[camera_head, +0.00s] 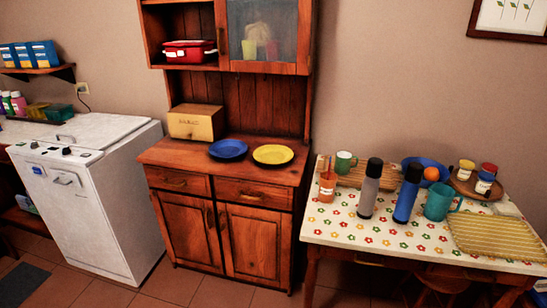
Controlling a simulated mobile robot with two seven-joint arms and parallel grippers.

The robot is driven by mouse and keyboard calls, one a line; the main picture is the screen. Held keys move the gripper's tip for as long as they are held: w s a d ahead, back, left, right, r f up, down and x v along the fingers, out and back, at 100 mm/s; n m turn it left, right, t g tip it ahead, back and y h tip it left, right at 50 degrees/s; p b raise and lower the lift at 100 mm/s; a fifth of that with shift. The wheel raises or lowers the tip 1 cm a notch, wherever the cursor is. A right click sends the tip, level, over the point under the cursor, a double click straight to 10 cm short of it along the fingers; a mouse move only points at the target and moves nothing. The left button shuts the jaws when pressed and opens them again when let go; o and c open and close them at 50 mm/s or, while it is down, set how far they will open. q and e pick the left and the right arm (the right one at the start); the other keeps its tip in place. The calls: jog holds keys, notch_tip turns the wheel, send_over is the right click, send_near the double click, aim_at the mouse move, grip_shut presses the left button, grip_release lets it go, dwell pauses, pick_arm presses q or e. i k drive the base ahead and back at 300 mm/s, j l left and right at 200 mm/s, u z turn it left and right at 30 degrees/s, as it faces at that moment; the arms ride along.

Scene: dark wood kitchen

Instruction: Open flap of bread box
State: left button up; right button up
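The bread box (196,122) stands on the left of the wooden cabinet's counter, against the back panel. It has a pale yellowish front with small dark lettering and a brown wooden top. Its front looks closed. Neither of my grippers shows in the head view, so nothing of mine is near the box.
A blue plate (228,149) and a yellow plate (273,154) lie on the cabinet counter (185,154) right of the box. A white appliance (95,185) stands left. A table (335,229) with flasks and dishes is right. Floor (185,287) shows in front of the cabinet.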

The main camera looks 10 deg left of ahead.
aim_at(186, 125)
jog(key=u, duration=0.45)
jog(key=i+j+u, duration=0.2)
jog(key=u, duration=0.15)
jog(key=i+j+u, duration=0.1)
jog(key=i+u, duration=0.55)
jog(key=j, duration=0.05)
